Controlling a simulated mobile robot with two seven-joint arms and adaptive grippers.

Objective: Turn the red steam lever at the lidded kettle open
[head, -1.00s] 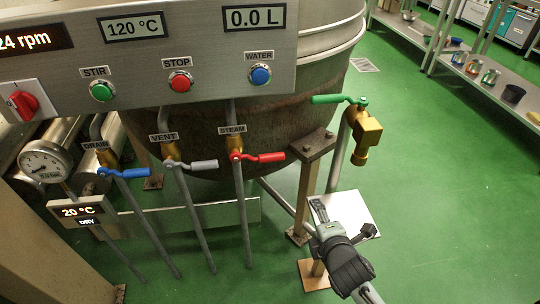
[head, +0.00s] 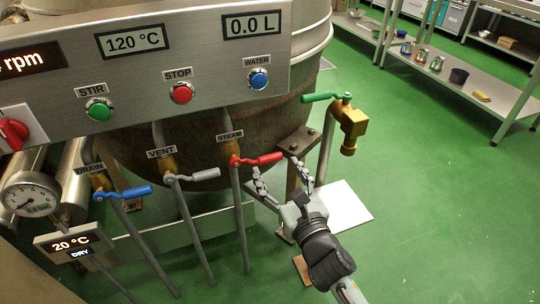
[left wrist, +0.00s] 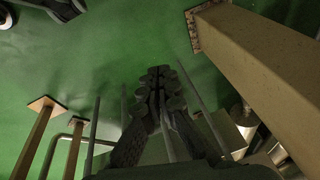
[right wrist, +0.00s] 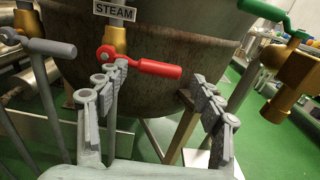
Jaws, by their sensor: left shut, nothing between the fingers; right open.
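The red steam lever (head: 258,159) sticks out to the right from a brass valve (head: 232,150) under the STEAM label, below the control panel. It also shows in the right wrist view (right wrist: 145,66), above and between my finger pads. My right gripper (head: 281,178) is open and empty, just below and to the right of the lever's free end; the lever does not look gripped. The kettle (head: 215,140) stands behind the panel. My left gripper (left wrist: 157,85) is shut and empty over the green floor in the left wrist view; the head view does not show it.
A grey vent lever (head: 195,175) and a blue drain lever (head: 125,192) sit left of the steam lever. A green-handled brass tap (head: 349,122) stands to the right. A rusty bracket post (head: 300,145) is close behind my right gripper. Open floor lies on the right.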

